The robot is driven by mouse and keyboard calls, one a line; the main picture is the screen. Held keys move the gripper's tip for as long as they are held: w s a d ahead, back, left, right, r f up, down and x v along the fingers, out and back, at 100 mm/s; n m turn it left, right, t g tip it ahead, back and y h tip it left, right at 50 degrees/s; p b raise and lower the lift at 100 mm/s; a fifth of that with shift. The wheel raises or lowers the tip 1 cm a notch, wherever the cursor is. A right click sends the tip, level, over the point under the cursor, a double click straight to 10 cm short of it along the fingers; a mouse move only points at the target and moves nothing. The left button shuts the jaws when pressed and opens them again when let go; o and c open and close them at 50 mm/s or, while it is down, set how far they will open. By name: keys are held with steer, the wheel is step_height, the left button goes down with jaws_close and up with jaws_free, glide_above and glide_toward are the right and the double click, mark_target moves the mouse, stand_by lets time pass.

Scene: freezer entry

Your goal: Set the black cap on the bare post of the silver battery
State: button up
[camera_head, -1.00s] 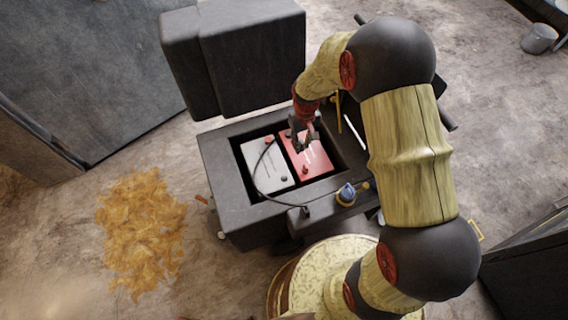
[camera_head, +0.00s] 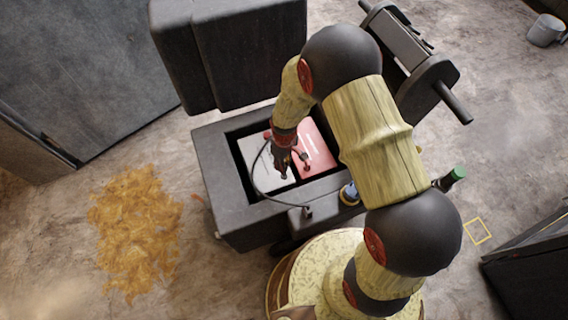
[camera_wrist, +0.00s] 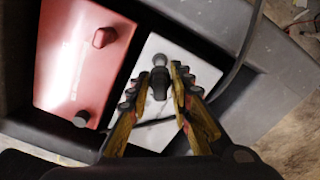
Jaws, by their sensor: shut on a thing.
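The silver battery (camera_head: 267,181) sits in the left part of the dark box in the head view; in the wrist view its pale top (camera_wrist: 190,47) lies under my fingers. My gripper (camera_head: 284,166) is above its near end. In the wrist view, my gripper (camera_wrist: 163,78) is shut on the black cap (camera_wrist: 160,86), held between the fingertips. I cannot tell whether cap and post touch. The fingers hide part of the battery top.
A red battery (camera_head: 320,154) stands beside the silver one, with a red knob (camera_wrist: 104,37) and a dark knob (camera_wrist: 82,118) on top. A black cable (camera_head: 254,168) arcs over the silver battery. The box rim (camera_head: 222,176) surrounds both. The raised dark block (camera_head: 250,50) stands behind.

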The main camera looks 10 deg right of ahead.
steer(key=shift+f+b, duration=1.25)
steer(key=shift+f, duration=0.8)
steer(key=shift+f+b, duration=0.5)
steer(key=shift+f, duration=0.85)
stand_by(0.6)
steer(key=o, duration=1)
steer(key=shift+o, duration=0.2)
steer(key=shift+r, duration=0.1)
step_height(320, 180, up, 12)
steer(key=shift+f, duration=0.1)
stand_by(0.3)
